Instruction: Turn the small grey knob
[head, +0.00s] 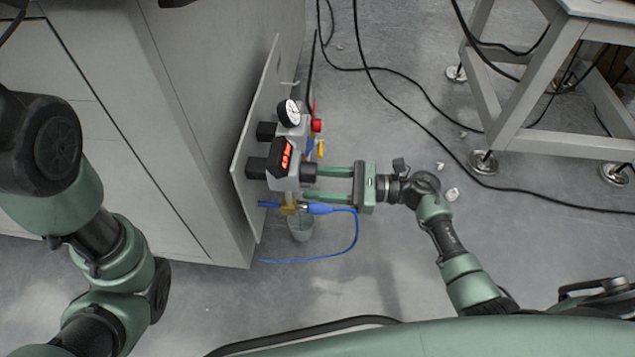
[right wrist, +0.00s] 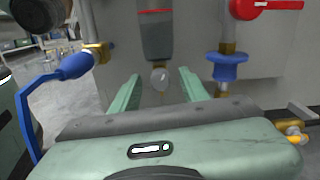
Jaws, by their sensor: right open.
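The small grey knob (right wrist: 160,77) is a pale round piece below a dark grey bowl (right wrist: 157,38) with a red ring, in the right wrist view. My right gripper (head: 312,184) is open at the air unit. In the right wrist view its two green fingers (right wrist: 160,83) stand to either side of the knob, with gaps visible; I cannot tell how deep the knob sits between them. In the head view I cannot make out the knob. My left arm shows at the left, but its gripper is out of view.
The air unit (head: 284,178) has a gauge (head: 288,112), a red display (head: 286,154) and a red handle, also in the right wrist view (right wrist: 254,9). It sits on a panel (head: 250,135) beside a grey cabinet (head: 190,120). A blue hose (head: 355,235) hangs below. Cables cross the floor.

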